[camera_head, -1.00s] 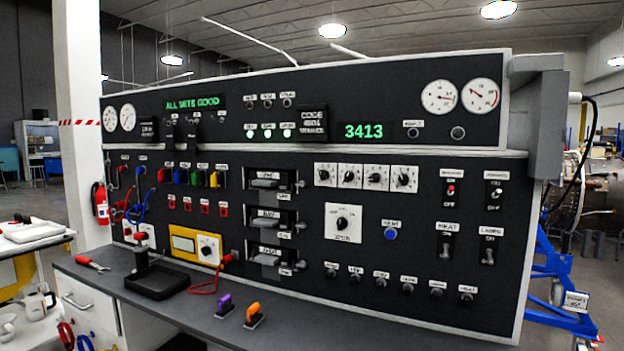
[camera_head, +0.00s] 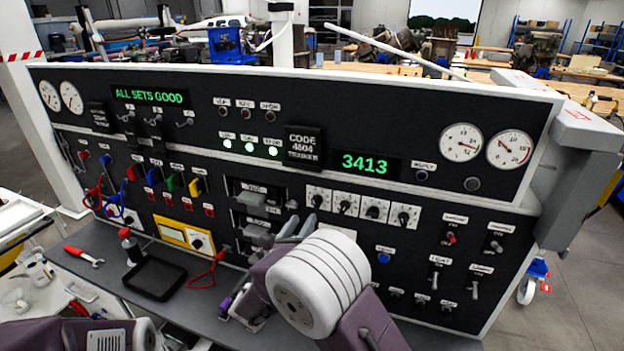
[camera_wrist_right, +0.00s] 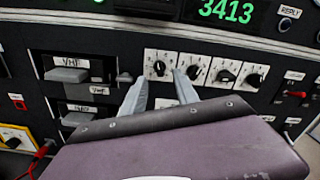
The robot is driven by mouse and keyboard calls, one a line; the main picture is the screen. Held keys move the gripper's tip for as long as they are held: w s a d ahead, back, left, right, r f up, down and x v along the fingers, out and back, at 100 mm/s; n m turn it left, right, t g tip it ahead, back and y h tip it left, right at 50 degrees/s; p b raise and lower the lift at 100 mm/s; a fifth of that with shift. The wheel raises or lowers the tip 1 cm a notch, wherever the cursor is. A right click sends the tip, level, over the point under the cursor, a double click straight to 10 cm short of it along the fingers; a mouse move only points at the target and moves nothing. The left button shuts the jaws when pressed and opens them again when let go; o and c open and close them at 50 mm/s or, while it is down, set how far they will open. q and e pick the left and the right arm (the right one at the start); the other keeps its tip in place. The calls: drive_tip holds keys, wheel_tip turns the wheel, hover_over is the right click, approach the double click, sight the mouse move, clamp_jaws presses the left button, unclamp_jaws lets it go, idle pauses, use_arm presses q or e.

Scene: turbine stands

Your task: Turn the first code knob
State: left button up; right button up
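The code knobs are black knobs on white square plates in a row on the dark panel. The first code knob (camera_head: 317,198) is leftmost; it also shows in the right wrist view (camera_wrist_right: 159,67). My right gripper (camera_wrist_right: 161,77) is open and empty, its two grey fingers pointing at the panel. In the right wrist view the first knob appears between the fingertips; I cannot tell whether they touch it. In the head view the gripper (camera_head: 297,222) is partly behind my white wrist joint. The green display (camera_head: 365,163) reads 3413.
The code placard (camera_head: 303,145) is above the knobs. Drawer-like VHF units (camera_wrist_right: 72,72) with protruding handles sit just left of the knobs.

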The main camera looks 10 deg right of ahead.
sight(314, 203)
drive_tip(key=p+x, duration=0.3)
drive_tip(key=x, duration=0.6)
drive_tip(key=shift+w+d+f, duration=0.1)
drive_tip(key=shift+w+f, duration=0.25)
drive_tip(key=shift+w, duration=0.05)
clamp_jaws()
